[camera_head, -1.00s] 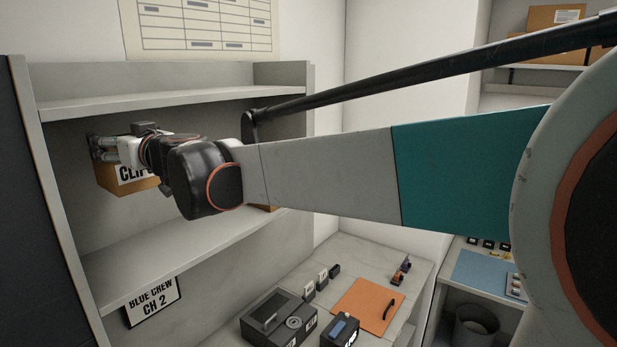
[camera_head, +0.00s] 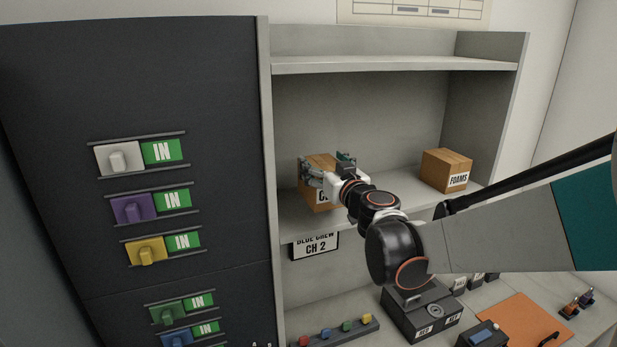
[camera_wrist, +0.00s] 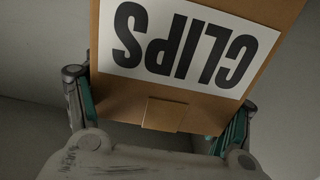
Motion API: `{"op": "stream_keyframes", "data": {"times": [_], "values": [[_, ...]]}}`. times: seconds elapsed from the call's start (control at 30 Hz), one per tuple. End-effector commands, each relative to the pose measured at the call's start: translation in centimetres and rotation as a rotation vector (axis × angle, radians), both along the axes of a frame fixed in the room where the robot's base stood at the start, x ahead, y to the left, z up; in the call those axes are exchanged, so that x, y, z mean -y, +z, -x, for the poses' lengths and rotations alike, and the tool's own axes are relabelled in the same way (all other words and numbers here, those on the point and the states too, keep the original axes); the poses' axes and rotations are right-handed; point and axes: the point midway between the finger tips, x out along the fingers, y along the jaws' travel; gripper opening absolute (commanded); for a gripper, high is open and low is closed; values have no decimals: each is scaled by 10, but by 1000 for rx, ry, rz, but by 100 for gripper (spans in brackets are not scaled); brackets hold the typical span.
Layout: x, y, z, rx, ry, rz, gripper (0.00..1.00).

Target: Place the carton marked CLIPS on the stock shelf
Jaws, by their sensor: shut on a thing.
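The carton marked CLIPS (camera_head: 318,196) is brown cardboard with a white label. My gripper (camera_head: 328,170) is shut on it, with a finger on each side. In the wrist view the carton (camera_wrist: 130,105) fills the upper middle, its label upside down, between the two fingers of my gripper (camera_wrist: 160,115). The carton is inside the stock shelf (camera_head: 395,65), at the left of the middle board, near its front edge. I cannot tell whether its underside touches the board. My gripper and wrist hide part of its label in the head view.
A dark cabinet (camera_head: 225,90) with coloured knobs adjoins the shelf on the left. A BLUE CREW CH 2 sign (camera_head: 314,247) hangs below. A counter with an orange mat (camera_head: 520,322) lies lower right.

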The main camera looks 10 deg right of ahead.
Motion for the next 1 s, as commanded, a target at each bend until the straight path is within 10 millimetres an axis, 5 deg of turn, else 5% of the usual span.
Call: {"op": "stream_keyframes", "data": {"times": [0.3,0.7,0.73,0.8,1.0], "values": [[0,-33,-1,0,0,0,41],[0,-38,-1,0,0,0,41],[0,-37,-1,0,0,0,81],[0,-36,-1,0,0,0,95],[0,-36,-1,0,0,0,95]]}}
